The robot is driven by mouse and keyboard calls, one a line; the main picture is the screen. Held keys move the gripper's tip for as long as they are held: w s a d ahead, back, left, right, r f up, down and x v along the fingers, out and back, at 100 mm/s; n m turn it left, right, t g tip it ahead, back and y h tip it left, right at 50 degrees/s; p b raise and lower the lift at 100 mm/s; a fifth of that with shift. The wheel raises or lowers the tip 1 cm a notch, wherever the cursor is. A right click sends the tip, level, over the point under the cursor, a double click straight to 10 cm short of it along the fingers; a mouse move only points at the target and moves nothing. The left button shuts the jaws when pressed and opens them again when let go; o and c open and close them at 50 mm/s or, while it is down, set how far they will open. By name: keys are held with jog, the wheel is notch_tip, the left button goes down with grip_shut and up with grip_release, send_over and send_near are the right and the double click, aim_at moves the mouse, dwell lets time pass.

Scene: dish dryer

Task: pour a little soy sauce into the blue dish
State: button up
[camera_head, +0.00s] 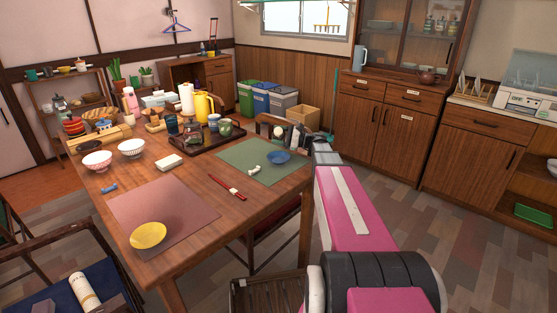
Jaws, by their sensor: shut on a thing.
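The blue dish (279,157) lies on the green placemat (243,152) at the right side of the table. My pink arm reaches forward from the bottom right, and my gripper (292,134) is just beyond and above the dish, near the table's right edge. No sauce is visible in the dish.
A tray (205,142) with a teapot and cups stands left of the green mat. Red chopsticks (227,187) and a white rest (253,169) lie nearby. A yellow dish (148,235) sits on the pink mat (185,208). Chairs stand around the table.

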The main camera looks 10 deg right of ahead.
jog(key=shift+w+f+n+g+p, duration=0.15)
jog(key=shift+n+g+p, duration=0.15)
jog(key=shift+n+p, duration=0.5)
dwell(1.4)
jog(key=shift+r+n+g+y, duration=0.15)
jog(key=shift+r+n, duration=0.1)
jog(key=shift+n, duration=0.4)
jog(key=shift+r+n+g+y, duration=0.15)
jog(key=shift+r+n, duration=0.05)
jog(key=shift+n, duration=0.45)
dwell(1.9)
